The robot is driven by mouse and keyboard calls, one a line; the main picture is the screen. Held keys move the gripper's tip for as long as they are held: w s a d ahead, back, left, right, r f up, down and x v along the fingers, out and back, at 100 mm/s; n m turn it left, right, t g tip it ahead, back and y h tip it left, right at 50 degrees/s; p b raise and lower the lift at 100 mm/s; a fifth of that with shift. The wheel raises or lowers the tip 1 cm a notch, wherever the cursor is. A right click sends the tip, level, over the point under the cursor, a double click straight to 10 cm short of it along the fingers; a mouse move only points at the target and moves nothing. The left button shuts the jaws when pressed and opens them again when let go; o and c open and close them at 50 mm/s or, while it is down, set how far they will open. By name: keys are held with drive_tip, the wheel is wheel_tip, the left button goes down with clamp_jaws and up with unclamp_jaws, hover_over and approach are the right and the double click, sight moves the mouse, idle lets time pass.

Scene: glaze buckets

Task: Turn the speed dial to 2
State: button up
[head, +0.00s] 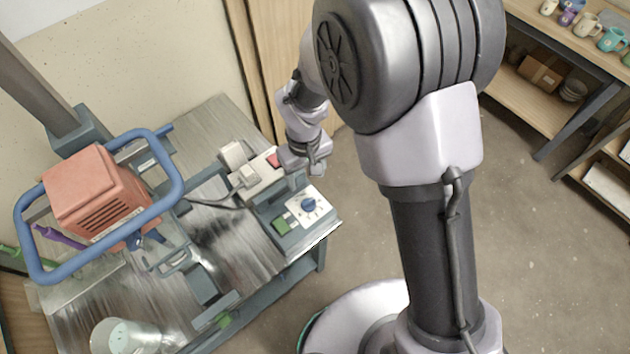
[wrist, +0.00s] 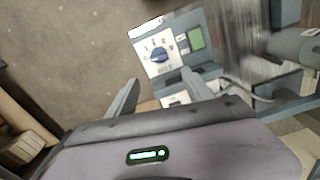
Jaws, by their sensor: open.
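The speed dial is a round blue knob (head: 309,204) on a white numbered plate, on a grey control box (head: 290,240) at the table's right corner. In the wrist view the blue knob (wrist: 159,55) sits beyond the fingertips, with numbers around it; which number it points at is too small to read surely. A green panel (head: 281,226) is beside it on the box. My gripper (wrist: 156,85) is open and empty, its two fingers apart on either side of the view below the dial. In the head view my gripper (head: 316,170) is just behind the box, not touching the knob.
A box with a red switch (head: 273,160) and a cable stand behind the control box. A blue tubular frame around an orange motor housing (head: 95,195) fills the table's left. A pale bucket (head: 125,337) is at front left. Shelves with mugs (head: 610,40) are at right.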

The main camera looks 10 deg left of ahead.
sight(308, 200)
wheel_tip(308, 200, down, 13)
drive_tip(key=b, duration=0.3)
drive_tip(key=shift+r, duration=0.15)
clamp_jaws()
